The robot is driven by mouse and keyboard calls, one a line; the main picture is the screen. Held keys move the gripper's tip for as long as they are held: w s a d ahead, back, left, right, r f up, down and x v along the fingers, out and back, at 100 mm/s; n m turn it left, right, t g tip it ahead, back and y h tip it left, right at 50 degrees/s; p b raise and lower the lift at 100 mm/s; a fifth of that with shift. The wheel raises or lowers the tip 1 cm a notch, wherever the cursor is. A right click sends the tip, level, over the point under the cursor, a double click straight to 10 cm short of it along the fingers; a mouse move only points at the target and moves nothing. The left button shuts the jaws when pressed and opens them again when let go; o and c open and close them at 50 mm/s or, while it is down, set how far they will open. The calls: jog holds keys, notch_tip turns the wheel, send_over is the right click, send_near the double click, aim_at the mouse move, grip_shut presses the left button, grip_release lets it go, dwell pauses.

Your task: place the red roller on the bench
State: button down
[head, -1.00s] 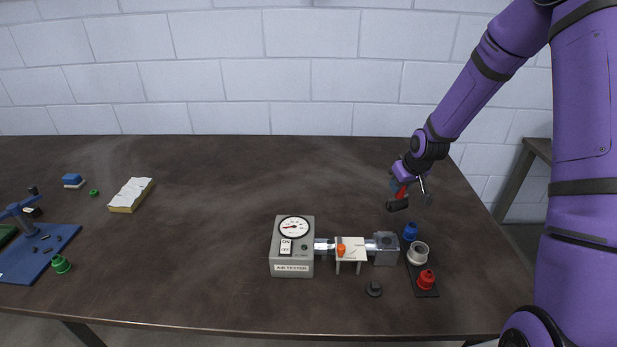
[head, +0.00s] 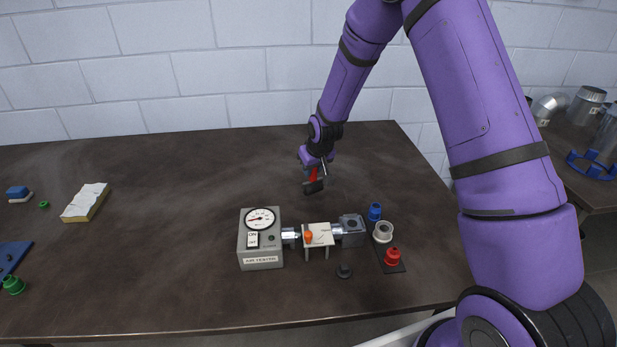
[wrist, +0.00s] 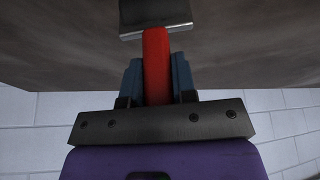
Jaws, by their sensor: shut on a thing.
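My gripper (head: 312,172) is shut on the red handle of the roller (wrist: 156,62). The roller's dark head hangs at the far end of the handle, seen at the top of the wrist view and low in the head view. The roller is held over the back right part of the dark brown bench (head: 190,165), behind the air tester. I cannot tell whether the roller head touches the bench top.
A grey air tester (head: 260,240) with a gauge stands in front, joined to a metal fitting (head: 350,230). Blue, white and red caps (head: 392,256) stand to its right. A yellowish block (head: 86,202) lies at left. The bench's back middle is clear.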

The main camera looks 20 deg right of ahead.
jog(key=shift+w+a, duration=0.2)
jog(key=shift+a, duration=0.25)
jog(key=shift+f, duration=1.8)
jog(key=c, duration=0.9)
grip_release()
jog(key=shift+f, duration=0.1)
